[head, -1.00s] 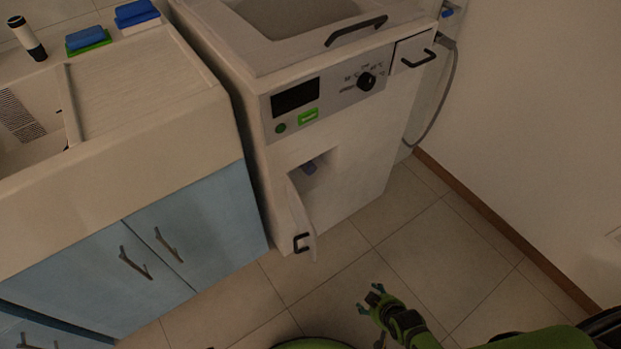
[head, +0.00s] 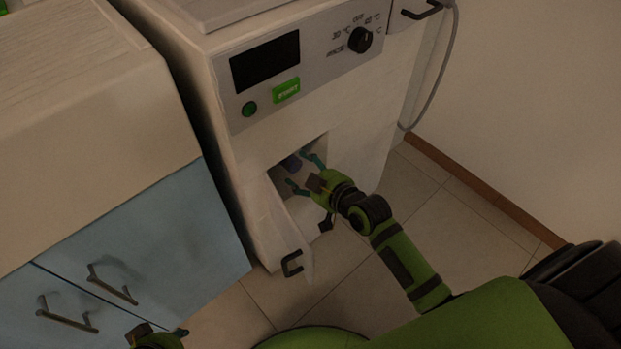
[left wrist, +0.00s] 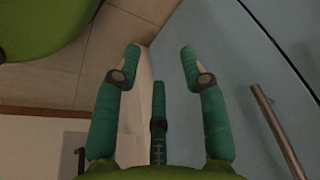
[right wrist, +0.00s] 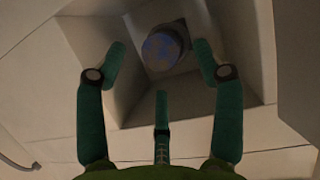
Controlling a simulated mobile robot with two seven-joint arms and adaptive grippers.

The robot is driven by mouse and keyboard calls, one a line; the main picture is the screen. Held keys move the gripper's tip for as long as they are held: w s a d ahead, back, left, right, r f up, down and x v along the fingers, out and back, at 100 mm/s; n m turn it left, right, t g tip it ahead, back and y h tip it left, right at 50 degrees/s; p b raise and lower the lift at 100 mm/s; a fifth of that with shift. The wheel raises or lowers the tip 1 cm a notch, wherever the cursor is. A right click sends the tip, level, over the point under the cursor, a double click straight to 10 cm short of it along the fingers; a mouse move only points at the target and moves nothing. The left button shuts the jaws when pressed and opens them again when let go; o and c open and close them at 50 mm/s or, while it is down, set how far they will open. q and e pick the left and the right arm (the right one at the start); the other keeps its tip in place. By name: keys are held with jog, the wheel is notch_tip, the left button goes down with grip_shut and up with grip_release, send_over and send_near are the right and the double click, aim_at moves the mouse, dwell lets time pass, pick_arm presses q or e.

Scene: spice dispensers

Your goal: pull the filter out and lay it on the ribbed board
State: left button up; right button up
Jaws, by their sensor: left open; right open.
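The filter (head: 291,163) is a small round bluish cap at the back of the square recess in the washing machine's front. It shows larger in the right wrist view (right wrist: 161,48). The recess door (head: 293,240) hangs open with a black handle. My right gripper (head: 299,170) is open at the recess mouth, its fingers on either side of the filter and apart from it. My left gripper (left wrist: 159,50) is open and empty in front of the blue cabinet; in the head view only part of it shows at the bottom left. The ribbed board (head: 70,40) lies on the sink top at the upper left.
The washing machine (head: 350,120) has a dark display, a knob and a green button above the recess. A blue cabinet (head: 150,240) with bar handles stands to its left. A grey hose (head: 447,80) runs down at the right. The tiled floor (head: 480,215) is clear there.

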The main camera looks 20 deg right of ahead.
aim_at(296, 169)
jog(key=x, duration=0.2)
jog(key=shift+w+f+b, duration=0.15)
jog(key=shift+w+b, duration=0.05)
jog(key=shift+b, duration=0.15)
pick_arm(q)
jog(key=shift+w+d+r+t, duration=0.1)
jog(key=shift+w+r+t, duration=0.15)
jog(key=shift+r, duration=0.55)
jog(key=shift+w+d+r+t, duration=0.1)
jog(key=shift+r+t, duration=0.15)
jog(key=shift+r, duration=0.5)
pick_arm(e)
jog(key=shift+w+a+f, duration=0.15)
jog(key=shift+w+a, duration=0.1)
jog(key=shift+w, duration=0.3)
jog(key=c, duration=1.1)
jog(key=o, duration=0.5)
jog(key=shift+f, duration=0.1)
jog(key=shift+s, duration=0.1)
grip_shut()
jog(key=shift+f, duration=0.1)
jog(key=shift+s, duration=0.1)
